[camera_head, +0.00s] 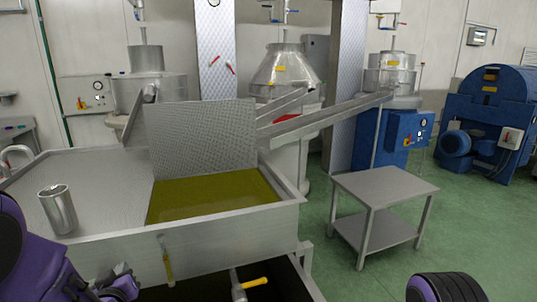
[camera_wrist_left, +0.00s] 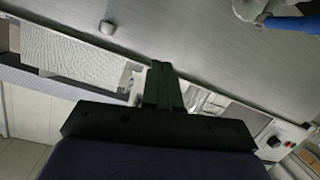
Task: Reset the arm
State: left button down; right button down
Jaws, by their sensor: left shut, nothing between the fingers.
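My left arm (camera_head: 40,260) is purple and comes in at the lower left, in front of the steel vat. Its gripper (camera_head: 120,284) shows only in part at the bottom edge of the head view. In the left wrist view the dark fingers (camera_wrist_left: 162,68) are together with nothing between them. A purple and black part of my right arm (camera_head: 445,288) shows at the bottom right, but its gripper is out of the picture.
A steel vat (camera_head: 240,218) holds olive-green liquid (camera_head: 213,197). A metal cup (camera_head: 58,209) stands on its perforated cover, close to my left arm. A yellow-handled valve (camera_head: 250,284) is below. A steel table (camera_head: 384,184) stands right, with green floor (camera_head: 470,225) free beyond it.

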pick_arm(q)
jog(key=s+d+f+g+h, duration=0.1)
jog(key=s+d+f+g, duration=0.15)
jog(key=s+f, duration=0.6)
jog(key=s+d+f+g, duration=0.1)
jog(key=s+f+g, duration=0.35)
jog(key=f, duration=0.75)
jog(key=s+f+g, duration=0.1)
jog(key=s+f, duration=0.2)
jog(key=s, duration=0.4)
jog(key=s+d+f+g+b, duration=0.1)
jog(key=s+f, duration=0.3)
jog(key=s, duration=0.2)
jog(key=s+d+f+g+h, duration=0.1)
jog(key=s+f+g, duration=0.1)
jog(key=s+f, duration=0.2)
jog(key=s, duration=0.3)
jog(key=shift+s+d+f, duration=0.25)
jog(key=shift+s, duration=0.05)
jog(key=shift+w, duration=0.1)
